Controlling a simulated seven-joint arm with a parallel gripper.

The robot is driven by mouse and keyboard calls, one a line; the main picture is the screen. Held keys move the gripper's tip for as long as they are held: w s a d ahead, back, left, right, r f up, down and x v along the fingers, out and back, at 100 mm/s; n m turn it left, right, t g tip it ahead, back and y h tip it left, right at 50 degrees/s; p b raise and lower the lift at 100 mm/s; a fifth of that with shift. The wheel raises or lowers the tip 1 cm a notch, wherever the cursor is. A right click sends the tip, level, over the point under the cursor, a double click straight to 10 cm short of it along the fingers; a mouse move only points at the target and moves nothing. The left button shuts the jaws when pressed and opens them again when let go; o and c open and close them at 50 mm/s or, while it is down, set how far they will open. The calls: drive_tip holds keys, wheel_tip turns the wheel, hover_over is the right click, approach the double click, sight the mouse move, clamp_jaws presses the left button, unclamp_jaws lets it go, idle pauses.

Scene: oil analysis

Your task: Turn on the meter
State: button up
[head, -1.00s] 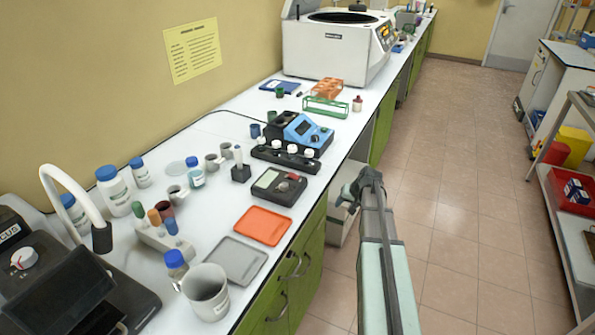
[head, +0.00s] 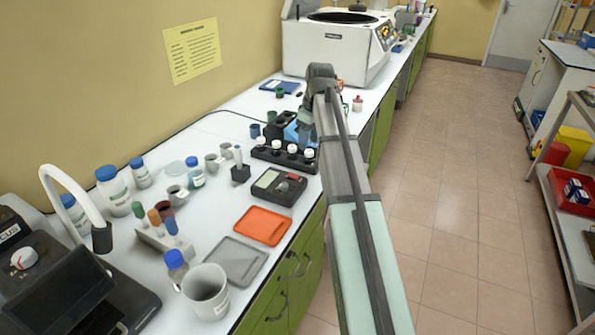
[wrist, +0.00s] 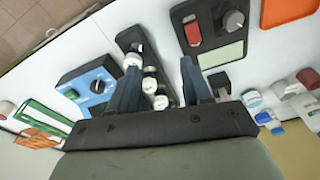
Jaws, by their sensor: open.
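The meter (head: 279,187) is a dark box with a pale display, a red switch and a grey knob. It lies flat on the white bench, behind the orange tray. In the wrist view the meter (wrist: 222,48) is at upper right, with its red switch (wrist: 193,31) and knob (wrist: 234,20) facing the camera. My gripper (head: 307,138) hangs over the bench near the blue device, beyond the meter. In the wrist view my gripper (wrist: 160,64) is open and empty, its fingers pointing towards the vial rack and the meter's near side.
A black rack with white-capped vials (head: 285,152) stands beside the meter. The blue device (head: 292,130) is partly hidden by my arm. A dark stand (head: 241,172) and an orange tray (head: 263,225) are close to the meter. A large white centrifuge (head: 335,50) stands farther back.

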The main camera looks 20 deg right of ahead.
sight(297, 177)
drive_tip(key=s+a+r+n+g, duration=0.1)
drive_tip(key=s+a+r+n, duration=0.2)
drive_tip(key=a+r, duration=0.15)
drive_tip(key=shift+h, duration=0.4)
wheel_tip(297, 177, down, 14)
drive_tip(key=shift+w+a, duration=0.15)
drive_tip(key=shift+c, duration=0.4)
clamp_jaws()
